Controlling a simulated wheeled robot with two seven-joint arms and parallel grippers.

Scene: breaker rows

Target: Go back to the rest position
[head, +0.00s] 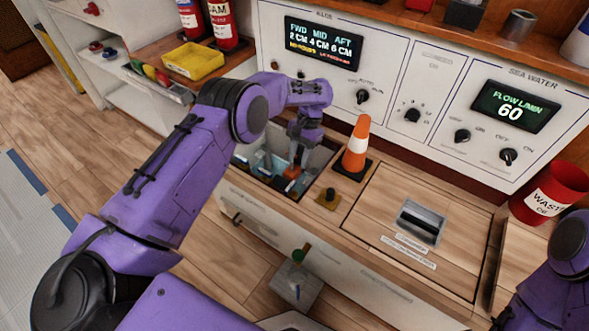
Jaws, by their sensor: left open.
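My purple left arm reaches across the middle of the head view. Its gripper (294,170) points down over an open recessed bin (318,163) in the counter, left of an orange cone. The gripper is open. An orange-red item (291,172) shows at the fingertips; I cannot tell whether they touch it. Bluish and white items lie in the bin, partly hidden by the gripper. My right arm shows only in part at the lower right corner, and its gripper is out of view.
The orange and white cone (357,145) stands close right of the bin. A closed wooden hatch (375,205) with a recessed handle lies further right. A red waste bin (550,192) stands at the right. A yellow tray (192,61) and red cylinders are at the upper left. Panels with knobs rise behind.

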